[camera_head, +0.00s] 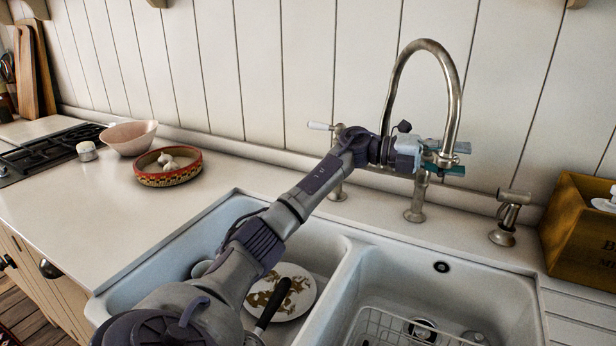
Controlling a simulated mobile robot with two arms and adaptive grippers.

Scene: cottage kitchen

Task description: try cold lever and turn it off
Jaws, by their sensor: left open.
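A metal bridge tap with a tall arched spout (455,90) stands behind the double sink. Its left lever (319,126) has a white handle that points left. The right side of the tap is mostly behind my gripper, and I cannot make out the right lever there or tell which lever is cold. My left gripper (458,159) is open at the right side of the tap, close by the lower spout, its teal fingertips pointing right. I cannot tell whether it touches the tap. No running water can be seen. My right gripper is not in view.
A plate (289,295) and a dark-handled utensil (273,303) lie in the left basin, and a wire rack (378,328) in the right. A side sprayer (508,212) and a wooden crate (580,240) stand right. Bowls (130,137) and a hob (50,150) are left.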

